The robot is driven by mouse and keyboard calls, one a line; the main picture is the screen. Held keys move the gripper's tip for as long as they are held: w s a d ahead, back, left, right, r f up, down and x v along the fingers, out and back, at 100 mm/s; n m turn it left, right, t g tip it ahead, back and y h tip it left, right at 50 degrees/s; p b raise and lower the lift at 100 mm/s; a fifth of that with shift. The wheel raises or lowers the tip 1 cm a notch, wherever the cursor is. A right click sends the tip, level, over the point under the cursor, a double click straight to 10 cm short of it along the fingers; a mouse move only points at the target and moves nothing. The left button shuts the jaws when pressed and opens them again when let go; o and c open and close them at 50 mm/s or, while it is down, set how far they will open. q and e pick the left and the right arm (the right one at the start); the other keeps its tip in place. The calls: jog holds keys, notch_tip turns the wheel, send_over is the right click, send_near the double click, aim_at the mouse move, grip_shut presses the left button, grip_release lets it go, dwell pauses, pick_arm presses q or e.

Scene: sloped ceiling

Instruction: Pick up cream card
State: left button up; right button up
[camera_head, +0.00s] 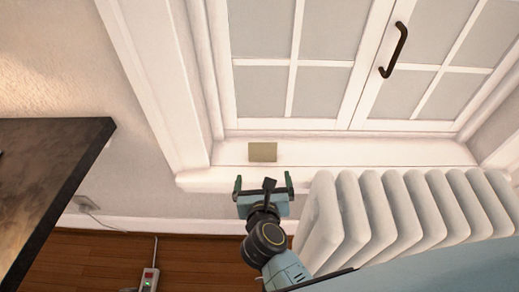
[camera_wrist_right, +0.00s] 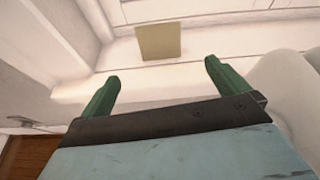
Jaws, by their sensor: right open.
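The cream card (camera_head: 263,152) is a small flat beige rectangle on the white window sill (camera_head: 350,152). It also shows in the right wrist view (camera_wrist_right: 159,42), ahead of my fingers and centred between them. My right gripper (camera_head: 263,184) is open and empty, just in front of the sill and short of the card. Its two green fingers are spread wide in the right wrist view (camera_wrist_right: 161,76). The fingers do not touch the card. My left gripper does not show.
A white radiator (camera_head: 395,215) stands right of my right gripper, under the sill. A white window with a dark handle (camera_head: 394,50) rises behind the card. A dark table (camera_head: 45,180) is at the left. A power strip (camera_head: 149,279) lies on the wooden floor (camera_head: 100,258).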

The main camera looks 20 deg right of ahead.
jog(key=m, duration=0.1)
jog(key=b, duration=0.2)
send_near(262, 153)
jog(key=x, duration=0.3)
jog(key=shift+w+d+r, duration=0.1)
jog(key=shift+r, duration=0.1)
jog(key=shift+b+x, duration=0.45)
jog(key=shift+x, duration=0.5)
jog(key=x, duration=0.1)
jog(key=b+x, duration=0.1)
jog(key=shift+w+d+f, duration=0.1)
jog(key=shift+w+f, duration=0.05)
jog(key=shift+f, duration=0.15)
jog(key=shift+b+x, duration=0.6)
jog(key=shift+x, duration=0.4)
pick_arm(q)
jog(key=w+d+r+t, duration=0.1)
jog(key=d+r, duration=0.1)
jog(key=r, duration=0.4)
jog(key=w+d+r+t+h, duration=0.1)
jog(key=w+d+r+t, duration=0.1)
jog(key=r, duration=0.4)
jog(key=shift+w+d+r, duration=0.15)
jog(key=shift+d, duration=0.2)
pick_arm(e)
jog(key=c, duration=1)
